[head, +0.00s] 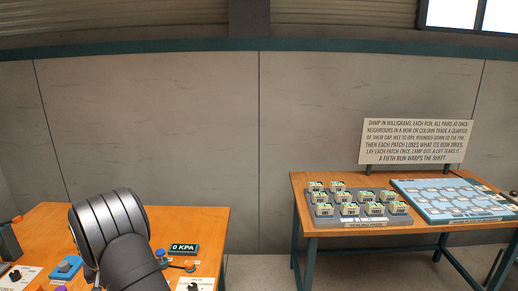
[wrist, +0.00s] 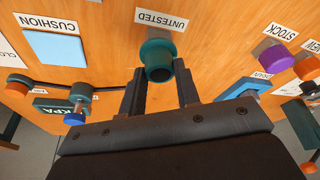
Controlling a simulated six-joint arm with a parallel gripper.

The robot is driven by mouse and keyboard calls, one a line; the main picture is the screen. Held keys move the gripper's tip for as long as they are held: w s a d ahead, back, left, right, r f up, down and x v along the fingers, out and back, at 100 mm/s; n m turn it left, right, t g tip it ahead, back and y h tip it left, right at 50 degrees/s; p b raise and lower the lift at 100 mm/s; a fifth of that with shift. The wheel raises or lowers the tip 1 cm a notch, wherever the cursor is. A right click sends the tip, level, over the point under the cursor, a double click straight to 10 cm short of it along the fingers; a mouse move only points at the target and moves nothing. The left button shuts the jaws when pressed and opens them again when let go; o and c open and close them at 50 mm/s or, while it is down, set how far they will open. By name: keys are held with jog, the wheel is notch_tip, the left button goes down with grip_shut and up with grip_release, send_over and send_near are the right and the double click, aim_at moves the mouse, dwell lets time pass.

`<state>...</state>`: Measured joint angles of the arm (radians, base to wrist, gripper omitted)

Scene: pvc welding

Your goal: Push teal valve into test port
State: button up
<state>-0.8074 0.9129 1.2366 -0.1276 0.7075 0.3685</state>
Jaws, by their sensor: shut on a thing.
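The teal valve (wrist: 157,58), a short hollow cylinder with a dark open end, is between my gripper's fingers (wrist: 159,80) in the wrist view. My gripper is shut on it, just in front of the UNTESTED label (wrist: 160,18). I cannot tell whether the valve still touches the wooden table. No test port can be identified for certain; an orange-and-teal fitting (wrist: 20,86) lies at the left, near the KPA display (wrist: 62,106). In the head view my arm hides the gripper and the valve, while the display (head: 184,249) reads 0 KPA.
A light blue cushion pad (wrist: 54,48) is at upper left in the wrist view. A purple-and-teal part (wrist: 276,58) and an orange cap (wrist: 306,68) are at right, with a blue piece (wrist: 248,88) nearer. A second table (head: 420,232) stands apart at right in the head view.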

jog(key=shift+r, duration=0.6)
jog(key=shift+r, duration=1.25)
jog(key=w+r+n, duration=0.2)
jog(key=w+n, duration=0.1)
jog(key=w, duration=0.3)
jog(key=w+d+r+n+g+y, duration=0.1)
jog(key=w+r+n, duration=0.2)
jog(key=w, duration=0.2)
jog(key=shift+w, duration=0.35)
jog(key=shift+d+f, duration=0.1)
jog(key=shift+f, duration=0.05)
jog(key=shift+f, duration=2.8)
jog(key=shift+f, duration=1.55)
